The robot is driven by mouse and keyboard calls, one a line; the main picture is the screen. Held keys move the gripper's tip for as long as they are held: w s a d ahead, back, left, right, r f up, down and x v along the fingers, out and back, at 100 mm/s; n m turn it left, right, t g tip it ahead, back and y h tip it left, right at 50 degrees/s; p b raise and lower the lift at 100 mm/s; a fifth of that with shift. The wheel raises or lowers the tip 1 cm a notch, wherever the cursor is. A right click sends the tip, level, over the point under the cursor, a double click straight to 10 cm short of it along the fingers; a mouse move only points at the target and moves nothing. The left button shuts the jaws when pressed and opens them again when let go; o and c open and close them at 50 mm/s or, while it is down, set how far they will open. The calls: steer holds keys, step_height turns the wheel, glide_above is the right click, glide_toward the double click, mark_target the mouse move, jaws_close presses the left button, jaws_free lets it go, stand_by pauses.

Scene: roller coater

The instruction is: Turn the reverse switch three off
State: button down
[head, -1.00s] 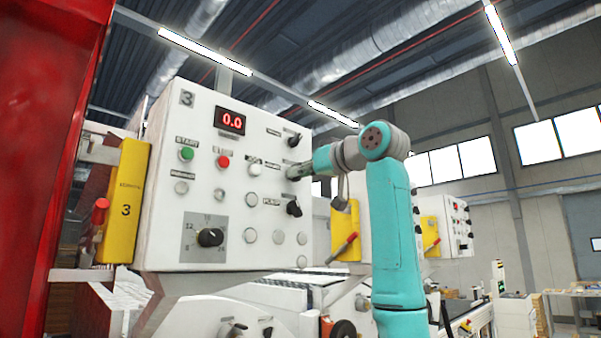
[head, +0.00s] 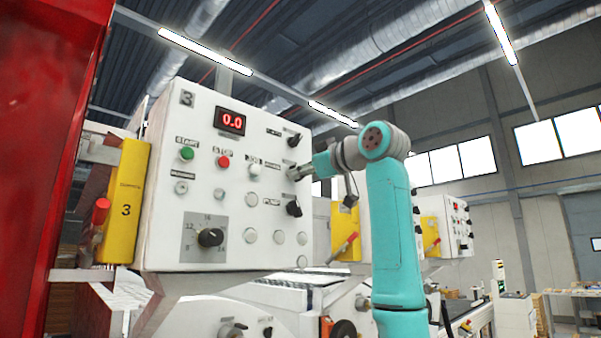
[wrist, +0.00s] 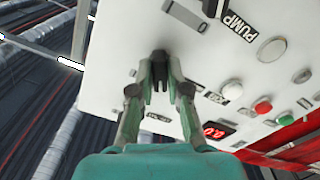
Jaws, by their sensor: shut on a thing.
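The number 3 control panel (head: 215,175) is a white box with a red display reading 0.0. A black switch (wrist: 159,57) in the middle of its right-hand column sits at my fingertips; I take it for the reverse switch. My gripper (head: 297,173) reaches it from the right, and in the head view hides most of it. In the wrist view my gripper (wrist: 160,78) has both fingers closed in on the switch from either side. The switch's exact angle is hard to tell.
Black rotary switches sit above (head: 293,140) and below (head: 294,208) my gripper on the same panel. A green start button (head: 187,154), a red stop button (head: 223,161) and a dial (head: 210,237) are further left. A yellow box (head: 124,202) stands left of the panel.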

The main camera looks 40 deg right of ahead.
steer(key=c, duration=1.1)
jaws_free()
steer(key=shift+c, duration=0.2)
steer(key=shift+s, duration=0.1)
steer(key=s, duration=1.1)
steer(key=shift+s+d, duration=0.2)
steer(key=shift+s, duration=0.2)
steer(key=shift+s+f, duration=0.1)
